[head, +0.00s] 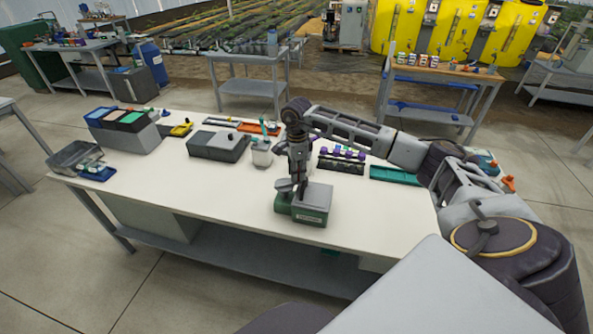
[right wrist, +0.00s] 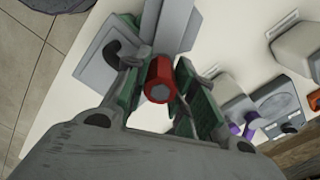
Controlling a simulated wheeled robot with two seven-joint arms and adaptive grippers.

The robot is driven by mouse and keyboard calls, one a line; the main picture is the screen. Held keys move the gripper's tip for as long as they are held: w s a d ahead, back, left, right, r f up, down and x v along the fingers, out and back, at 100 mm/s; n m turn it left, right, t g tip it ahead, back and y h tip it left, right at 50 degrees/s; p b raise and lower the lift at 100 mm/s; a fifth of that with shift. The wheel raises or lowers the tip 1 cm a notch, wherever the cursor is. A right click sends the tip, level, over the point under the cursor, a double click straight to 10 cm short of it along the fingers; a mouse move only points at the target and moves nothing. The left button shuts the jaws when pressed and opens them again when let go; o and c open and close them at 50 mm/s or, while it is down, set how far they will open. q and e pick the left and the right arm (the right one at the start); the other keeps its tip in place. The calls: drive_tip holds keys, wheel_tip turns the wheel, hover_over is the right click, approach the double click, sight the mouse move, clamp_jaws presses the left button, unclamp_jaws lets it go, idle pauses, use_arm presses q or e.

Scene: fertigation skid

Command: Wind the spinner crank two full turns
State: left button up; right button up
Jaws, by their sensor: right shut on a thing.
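The spinner (head: 311,206) is a grey and green box with a label on its front, standing at the front of the white bench. My right gripper (head: 298,184) points down over its left part. In the right wrist view, my right gripper (right wrist: 160,90) is shut on the red crank knob (right wrist: 158,78), with a green-padded finger on each side of it. The spinner's grey body (right wrist: 92,72) shows beyond the fingers. The crank arm is mostly hidden by the gripper, so its angle cannot be told. My left gripper is not in view.
On the white bench (head: 180,200), a grey lidded box (head: 217,146), a white cup (head: 261,153), a rack with purple-capped items (head: 342,160) and a teal tray (head: 394,175) stand behind the spinner. A grey tray (head: 75,156) is at far left. The bench left of the spinner is clear.

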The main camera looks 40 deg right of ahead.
drive_tip(key=shift+s+a+r, duration=0.1)
drive_tip(key=shift+s+a, duration=0.6)
drive_tip(key=shift+s, duration=0.15)
drive_tip(key=shift+c, duration=0.3)
drive_tip(key=shift+a+r, duration=0.1)
drive_tip(key=shift+o, duration=0.3)
drive_tip(key=shift+s+a+p, duration=0.4)
drive_tip(key=shift+s+a, duration=0.05)
drive_tip(key=shift+a, duration=0.3)
drive_tip(key=shift+a+r, duration=0.1)
drive_tip(key=shift+a, duration=0.15)
drive_tip(key=shift+c, duration=0.3)
drive_tip(key=shift+s+a, duration=0.1)
drive_tip(key=shift+a, duration=0.8)
drive_tip(key=shift+a, duration=0.15)
